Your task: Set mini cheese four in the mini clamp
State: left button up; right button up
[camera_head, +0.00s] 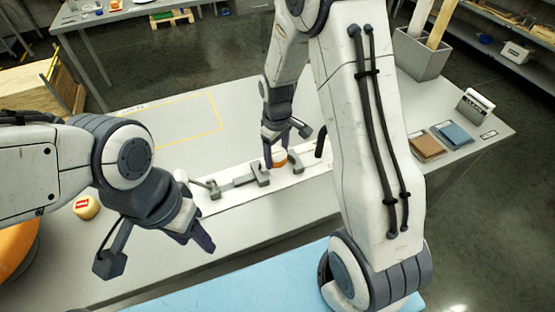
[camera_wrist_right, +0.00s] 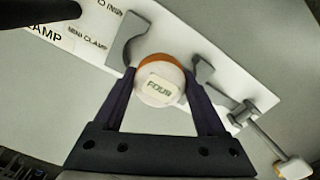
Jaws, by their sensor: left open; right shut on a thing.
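Mini cheese four (camera_wrist_right: 160,82) is a small round cheese with an orange side and a pale top label reading "FOUR". It also shows in the head view (camera_head: 280,159). My right gripper (camera_wrist_right: 158,92) is shut on it, one finger on each side. The mini clamp (camera_wrist_right: 203,70) is grey, with two jaws and a screw handle, on a white board printed "MINI CLAMP". The cheese appears at the gap between the jaws; I cannot tell whether it rests on the board. My left gripper (camera_head: 153,252) is open and empty, over the table's front left.
The white board (camera_head: 228,206) lies across the grey table (camera_head: 240,238). Another small cheese with a red label (camera_head: 86,207) sits at the left. Brown (camera_head: 426,147) and blue (camera_head: 454,134) pads lie at the right. The yellow-outlined area (camera_head: 190,118) is clear.

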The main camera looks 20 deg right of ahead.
aim_at(277, 162)
notch_tip(277, 162, down, 3)
jog(key=shift+f+p, duration=0.2)
jog(key=shift+p, duration=0.1)
jog(key=shift+f, duration=0.15)
jog(key=o, duration=1.2)
